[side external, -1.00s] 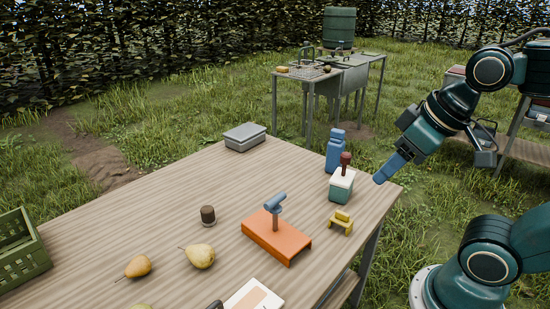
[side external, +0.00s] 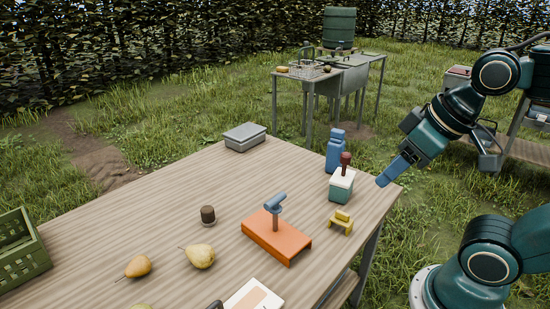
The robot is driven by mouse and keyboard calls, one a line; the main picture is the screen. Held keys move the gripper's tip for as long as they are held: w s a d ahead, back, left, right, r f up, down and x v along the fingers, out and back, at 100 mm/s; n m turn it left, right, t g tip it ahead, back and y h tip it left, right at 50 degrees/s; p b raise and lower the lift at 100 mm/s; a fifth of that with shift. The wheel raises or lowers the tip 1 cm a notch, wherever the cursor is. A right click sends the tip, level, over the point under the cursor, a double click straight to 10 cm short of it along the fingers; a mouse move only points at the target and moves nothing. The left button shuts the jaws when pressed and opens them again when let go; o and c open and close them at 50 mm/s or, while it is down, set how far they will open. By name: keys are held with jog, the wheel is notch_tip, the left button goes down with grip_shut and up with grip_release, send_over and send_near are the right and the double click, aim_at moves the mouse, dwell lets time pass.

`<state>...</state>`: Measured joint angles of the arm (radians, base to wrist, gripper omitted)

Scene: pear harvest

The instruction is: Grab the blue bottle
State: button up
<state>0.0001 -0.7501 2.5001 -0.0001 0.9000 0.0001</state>
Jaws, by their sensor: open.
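The blue bottle (side external: 334,153) stands upright near the far right edge of the wooden table (side external: 165,195). Its lower right part is partly hidden behind a white and green block with a dark red handle. My gripper (side external: 384,181) is to the right of the bottle, at the table's right edge in the picture, with its blue fingers pointing down and left. It is open and empty, apart from the bottle. The gap between the fingers is hard to see from this side.
The white and green stamp-like block (side external: 341,186) stands close to the bottle. A yellow piece (side external: 341,223) and an orange stand (side external: 277,238) are nearer. A grey box (side external: 245,138) sits at the far edge. Pears (side external: 200,256) and a green crate (side external: 20,252) are left.

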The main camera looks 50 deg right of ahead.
jog(key=o, duration=0.4)
jog(key=shift+w+r, duration=0.1)
jog(key=w+d+r+m+h, duration=0.2)
jog(key=w+d+r+m, duration=0.3)
jog(key=w, duration=0.6)
jog(key=m+g+h, duration=0.2)
jog(key=m+g, duration=0.3)
jog(key=m, duration=0.6)
send_over(338, 131)
jog(key=a, duration=0.5)
notch_tip(338, 131, down, 12)
jog(key=shift+h, duration=0.3)
jog(key=shift+s+x, duration=0.2)
jog(key=shift+x, duration=4.2)
